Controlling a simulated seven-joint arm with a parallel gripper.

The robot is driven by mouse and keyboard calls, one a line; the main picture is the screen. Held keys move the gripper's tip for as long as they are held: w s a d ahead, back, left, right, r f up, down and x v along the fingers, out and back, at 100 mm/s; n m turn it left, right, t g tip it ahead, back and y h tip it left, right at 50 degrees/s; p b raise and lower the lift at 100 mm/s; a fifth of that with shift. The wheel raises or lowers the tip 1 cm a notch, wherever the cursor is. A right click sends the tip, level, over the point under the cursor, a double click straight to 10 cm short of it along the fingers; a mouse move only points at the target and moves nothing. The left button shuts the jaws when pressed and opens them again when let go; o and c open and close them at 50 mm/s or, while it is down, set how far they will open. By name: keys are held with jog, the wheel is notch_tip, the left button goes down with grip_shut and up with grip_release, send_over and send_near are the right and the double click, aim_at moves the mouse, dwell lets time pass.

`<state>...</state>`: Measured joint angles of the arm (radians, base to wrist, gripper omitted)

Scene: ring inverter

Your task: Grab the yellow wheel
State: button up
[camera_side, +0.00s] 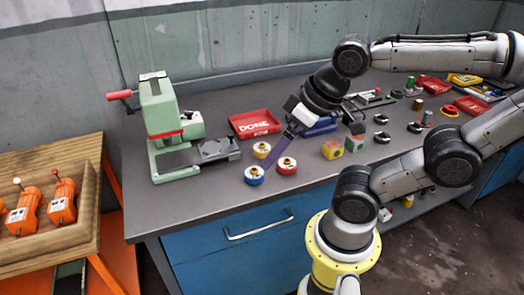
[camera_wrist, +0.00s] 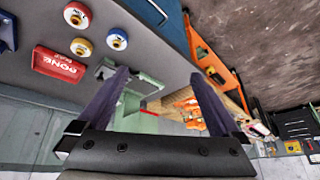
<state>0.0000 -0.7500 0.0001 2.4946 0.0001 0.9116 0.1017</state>
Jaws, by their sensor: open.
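The yellow wheel (camera_side: 261,149) lies on the grey bench, behind the blue wheel (camera_side: 254,175) and to the left of the red wheel (camera_side: 286,165). In the wrist view the yellow wheel (camera_wrist: 81,47) sits at the upper left, with the red wheel (camera_wrist: 77,14) and the blue wheel (camera_wrist: 117,38) near it. My gripper (camera_side: 270,158) is open and tilted down to the left, its fingers overlapping the wheel group in the side view. In the wrist view nothing is held between its fingertips (camera_wrist: 160,73), and the yellow wheel is outside them, to the left.
A red tray marked DONE (camera_side: 254,124) lies behind the wheels. A green press (camera_side: 160,125) stands to the left. Two small cubes (camera_side: 343,148) sit to the right, with several dark rings and small parts further right. A wooden stand with orange devices (camera_side: 62,200) is at far left.

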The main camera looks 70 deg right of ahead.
notch_tip(320, 180, up, 3)
jog(key=w+m, duration=0.2)
jog(key=m, duration=0.1)
jog(key=m+g, duration=0.6)
jog(key=m, duration=0.8)
send_over(262, 144)
notch_tip(262, 144, down, 10)
jog(key=f, duration=0.7)
jog(key=shift+w+a+f, duration=0.15)
jog(key=shift+w, duration=0.15)
jog(key=f, duration=0.4)
jog(key=shift+s+f, duration=0.25)
jog(key=shift+s, duration=0.1)
jog(key=shift+f, duration=0.55)
jog(key=shift+r, duration=0.1)
grip_shut()
